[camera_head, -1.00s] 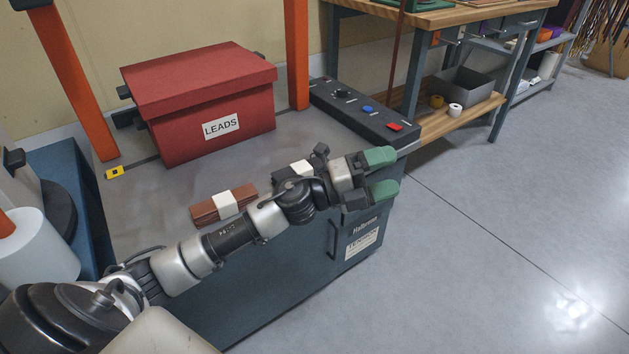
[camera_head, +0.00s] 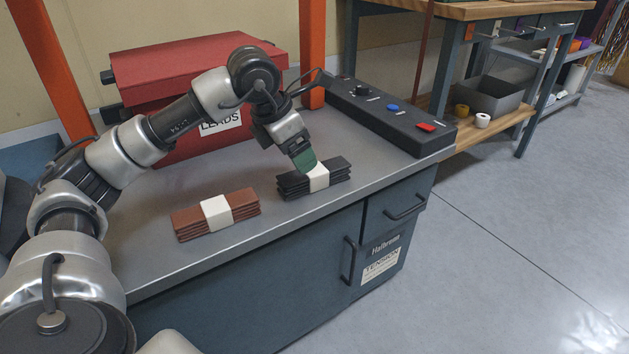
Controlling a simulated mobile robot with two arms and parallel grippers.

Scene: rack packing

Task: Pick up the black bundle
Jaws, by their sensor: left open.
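The black bundle (camera_head: 335,171) lies on the grey top of the cabinet, a stack of dark strips with a white band around its middle. My left gripper (camera_head: 306,163) points down at the bundle, its green fingertip at or just above the white band. It is open; one finger hides the other, and I cannot tell whether it touches the bundle. My right gripper is not in view.
A brown bundle (camera_head: 215,213) with a white band lies left of the black one. A red LEADS box (camera_head: 190,62) stands behind my arm. A black control panel (camera_head: 390,117) with buttons is at the right rear. The front counter strip (camera_head: 280,225) is clear.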

